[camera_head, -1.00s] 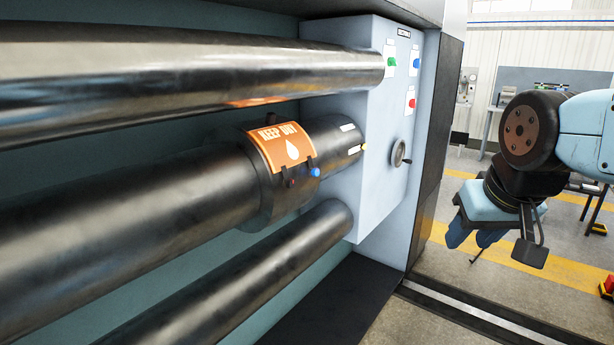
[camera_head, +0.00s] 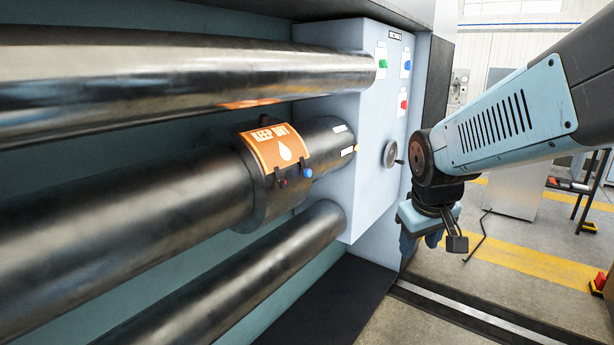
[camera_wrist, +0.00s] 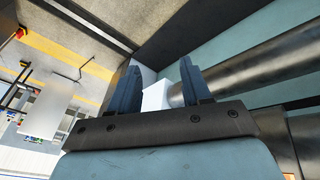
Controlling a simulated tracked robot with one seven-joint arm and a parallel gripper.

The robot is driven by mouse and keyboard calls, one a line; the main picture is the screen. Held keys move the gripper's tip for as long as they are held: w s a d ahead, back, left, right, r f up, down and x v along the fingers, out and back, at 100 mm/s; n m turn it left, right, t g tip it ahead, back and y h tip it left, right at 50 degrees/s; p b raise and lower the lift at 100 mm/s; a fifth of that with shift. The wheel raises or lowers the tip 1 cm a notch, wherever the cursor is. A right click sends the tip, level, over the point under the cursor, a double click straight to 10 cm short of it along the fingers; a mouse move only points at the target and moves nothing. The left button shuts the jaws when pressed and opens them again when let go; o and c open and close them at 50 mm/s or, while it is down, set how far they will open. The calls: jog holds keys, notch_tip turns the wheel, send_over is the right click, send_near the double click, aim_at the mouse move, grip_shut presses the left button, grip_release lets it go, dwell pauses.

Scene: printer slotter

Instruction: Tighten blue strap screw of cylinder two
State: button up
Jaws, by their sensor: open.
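The blue strap screw (camera_head: 307,173) is a small blue knob on the dark strap around the middle cylinder (camera_head: 150,195). My gripper (camera_head: 421,243) hangs pointing down, right of the cylinder and apart from the screw. In the wrist view my gripper (camera_wrist: 160,85) shows two blue fingers spread apart with nothing held between them. The blue screw is not visible in the wrist view.
A pale panel box (camera_head: 370,140) stands at the cylinders' right end, with green, blue and red buttons and a handwheel (camera_head: 391,154). An upper roller (camera_head: 190,80) and lower roller (camera_head: 240,275) run above and below.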

aim_at(309, 173)
jog(key=w+a+f+n+g+y, duration=0.1)
jog(key=w+a+f+n, duration=0.2)
jog(key=f, duration=0.5)
jog(key=w+a+f+n+g+y, duration=0.15)
jog(key=w+f, duration=0.25)
jog(key=f, duration=0.4)
jog(key=w+a+f+n+y, duration=0.3)
jog(key=a+f+n+y, duration=0.15)
jog(key=a, duration=0.35)
jog(key=w+a+r+t+y, duration=0.2)
jog(key=w+r+t+y, duration=0.25)
jog(key=r, duration=0.55)
jog(key=w+d+r+t+y, duration=0.2)
jog(key=d+r, duration=0.2)
jog(key=r, duration=0.3)
jog(key=w+d+r+t+y, duration=0.1)
jog(key=d+r+t+y, duration=0.15)
jog(key=r, duration=0.45)
jog(key=x, duration=1.3)
jog(key=shift+w+d+f, duration=0.1)
jog(key=shift+w+d, duration=0.05)
jog(key=shift+w, duration=0.3)
jog(key=shift+c, duration=0.3)
